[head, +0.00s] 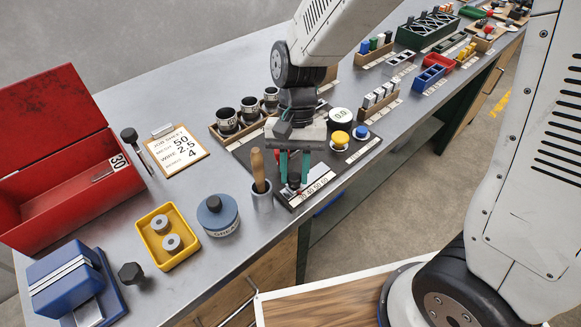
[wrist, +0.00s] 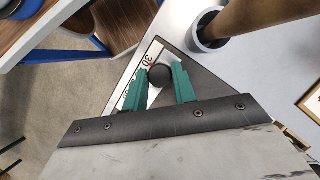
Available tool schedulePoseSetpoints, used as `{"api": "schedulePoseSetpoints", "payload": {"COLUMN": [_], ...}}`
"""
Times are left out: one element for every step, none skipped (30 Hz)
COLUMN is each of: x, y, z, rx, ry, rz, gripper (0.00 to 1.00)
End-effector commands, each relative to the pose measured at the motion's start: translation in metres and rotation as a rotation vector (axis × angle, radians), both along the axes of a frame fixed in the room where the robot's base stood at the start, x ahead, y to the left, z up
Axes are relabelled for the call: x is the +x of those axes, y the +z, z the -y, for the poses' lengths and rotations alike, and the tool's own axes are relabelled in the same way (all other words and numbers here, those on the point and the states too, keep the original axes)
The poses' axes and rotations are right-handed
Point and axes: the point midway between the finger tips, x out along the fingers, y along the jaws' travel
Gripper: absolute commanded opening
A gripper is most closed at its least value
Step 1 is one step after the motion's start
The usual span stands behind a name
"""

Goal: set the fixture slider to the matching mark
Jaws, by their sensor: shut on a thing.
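My gripper (head: 293,178) reaches down over the fixture panel with its green fingers closed on the black slider knob (head: 294,186). In the wrist view the dark round knob (wrist: 159,76) sits between the fingertips. The white scale strip (head: 316,189) carries printed numbers that look like 30, 40, 50 and 60. The knob is near the strip's left end in the head view, by the 30 mark. A small red mark shows beside the knob in the wrist view.
A grey cup with a wooden handle (head: 260,180) stands close left of the gripper. Yellow (head: 340,139) and blue buttons and a round 0.0 display (head: 340,115) lie to the right. Black cups (head: 227,120) stand behind. A grease tin (head: 217,215) and yellow tray (head: 167,262) are left.

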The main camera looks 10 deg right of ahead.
Motion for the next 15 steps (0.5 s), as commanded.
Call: {"api": "schedulePoseSetpoints", "payload": {"x": [-0.0004,-0.0006,-0.0006,-0.0007,-0.0009,-0.0010,-0.0010,-0.0011,-0.0010,-0.0009,-0.0007,-0.0005,-0.0004,-0.0004,-0.0002], "y": [0.0007,0.0007,0.0007,0.0008,0.0007,0.0007,0.0008,0.0007,0.0007,0.0006,0.0006,0.0005,0.0004,0.0005,0.0005], "z": [-0.0030,-0.0034,-0.0039,-0.0043,-0.0046,-0.0050,-0.0052,-0.0051,-0.0045,-0.0040,-0.0034,-0.0027,-0.0023,-0.0020,-0.0016], "rx": [0.005,0.005,0.005,0.006,0.006,0.006,0.006,0.006,0.005,0.005,0.004,0.005,0.005,0.005,0.005], "ry": [-0.003,-0.003,-0.002,-0.001,-0.001,0.000,0.000,0.000,0.000,-0.001,-0.002,-0.003,-0.003,-0.004,-0.004], "rz": [-0.002,-0.002,-0.002,-0.002,-0.002,-0.001,-0.002,-0.001,-0.002,-0.002,-0.002,-0.002,-0.002,-0.002,-0.002], "gripper": [0.00,0.00,0.00,0.00,0.00,0.32,0.41,0.49,0.49,0.49,0.49,0.49,0.49,0.49,0.49]}}
